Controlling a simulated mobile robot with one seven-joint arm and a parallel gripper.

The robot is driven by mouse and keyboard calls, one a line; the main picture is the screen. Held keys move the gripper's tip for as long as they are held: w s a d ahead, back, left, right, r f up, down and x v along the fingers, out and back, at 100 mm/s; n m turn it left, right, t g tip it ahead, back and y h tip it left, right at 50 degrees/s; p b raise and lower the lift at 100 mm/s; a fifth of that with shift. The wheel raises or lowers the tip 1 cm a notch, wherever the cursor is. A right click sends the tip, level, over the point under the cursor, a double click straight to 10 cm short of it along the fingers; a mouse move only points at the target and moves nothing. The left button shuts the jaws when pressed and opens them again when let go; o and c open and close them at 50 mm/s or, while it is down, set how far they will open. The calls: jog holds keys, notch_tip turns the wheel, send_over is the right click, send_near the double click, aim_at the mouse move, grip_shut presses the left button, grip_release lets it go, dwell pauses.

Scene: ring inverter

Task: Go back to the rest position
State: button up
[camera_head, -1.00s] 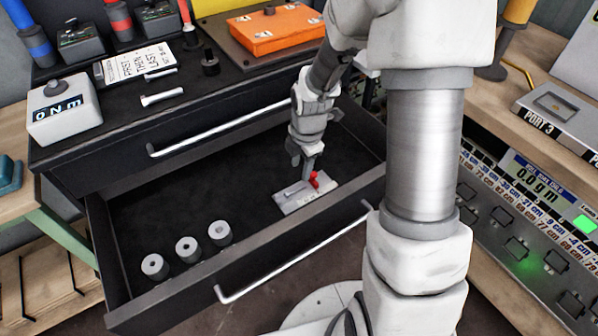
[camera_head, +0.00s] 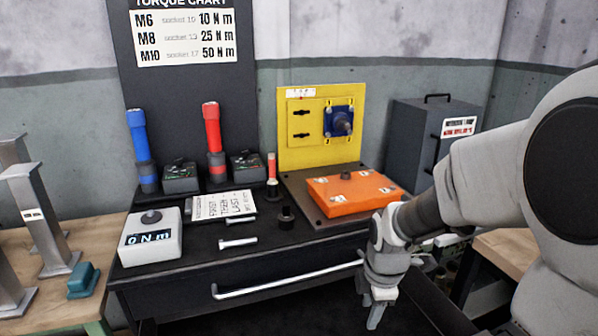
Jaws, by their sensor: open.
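My gripper (camera_head: 376,312) points down at the lower right, in front of the black workbench's (camera_head: 185,283) front edge, near the right end of its long drawer handle (camera_head: 285,283). Its jaws are open and nothing shows between them. My arm reaches in from the right edge of the picture. The inside of the lower drawer is mostly out of the picture, so what lies there is hidden.
On the bench stand a torque display box (camera_head: 151,238), a blue tool (camera_head: 141,150), a red tool (camera_head: 213,142), loose bolts (camera_head: 238,243) and an orange plate (camera_head: 353,194) before a yellow panel (camera_head: 307,148). A dark cabinet (camera_head: 420,140) stands at back right.

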jog(key=s+a+r+m+t+p, duration=0.1)
jog(key=s+r+m+t, duration=0.3)
jog(key=s+r+m, duration=1.3)
notch_tip(320, 180, up, 17)
jog(key=m+p, duration=0.1)
jog(key=p, duration=1.7)
jog(key=shift+w+g, duration=0.3)
jog(key=shift+w, duration=0.15)
jog(key=shift+a, duration=0.1)
